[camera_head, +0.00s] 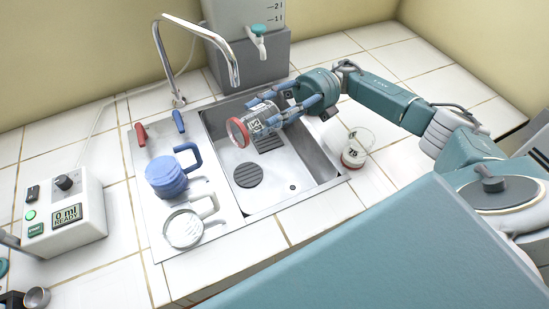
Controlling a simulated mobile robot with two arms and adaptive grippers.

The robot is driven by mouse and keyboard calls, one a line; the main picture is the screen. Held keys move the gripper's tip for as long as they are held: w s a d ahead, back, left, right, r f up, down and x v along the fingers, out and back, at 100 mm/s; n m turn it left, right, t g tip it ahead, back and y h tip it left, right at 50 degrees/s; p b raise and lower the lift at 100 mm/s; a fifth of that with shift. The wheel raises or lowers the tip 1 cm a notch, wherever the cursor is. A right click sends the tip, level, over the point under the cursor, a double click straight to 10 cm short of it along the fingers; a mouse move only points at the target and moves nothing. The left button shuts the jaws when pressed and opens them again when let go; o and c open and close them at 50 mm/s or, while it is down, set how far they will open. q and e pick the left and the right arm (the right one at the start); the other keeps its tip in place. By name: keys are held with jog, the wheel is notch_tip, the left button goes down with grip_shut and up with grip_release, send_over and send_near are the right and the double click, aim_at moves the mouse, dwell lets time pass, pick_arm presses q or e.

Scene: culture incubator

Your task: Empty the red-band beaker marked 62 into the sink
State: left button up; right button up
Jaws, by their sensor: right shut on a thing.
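The red-band beaker (254,123) is held over the sink (305,158), tipped close to lying on its side. Its red-ringed end (237,132) faces the lower left. A dark label on its side shows turned digits, too small to read surely. My right gripper (287,112) is shut on the beaker from its upper right side. No stream of liquid can be made out. The sink basin is grey metal with a dark round drain cover (248,175).
Another labelled beaker (354,158) with red low down stands right of the sink. A blue jug (167,176) and a clear mug (184,228) stand on the left drainboard. A curved tap (164,55) rises behind; a white meter box (65,218) stands far left.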

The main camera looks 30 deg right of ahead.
aim_at(269, 105)
jog(key=shift+d+r+y+b, duration=0.15)
jog(key=shift+r+y+b, duration=0.2)
jog(key=shift+r, duration=0.5)
jog(key=shift+d+r+y+b, duration=0.15)
jog(key=shift+r+y, duration=0.3)
jog(key=shift+r, duration=0.35)
dwell(0.6)
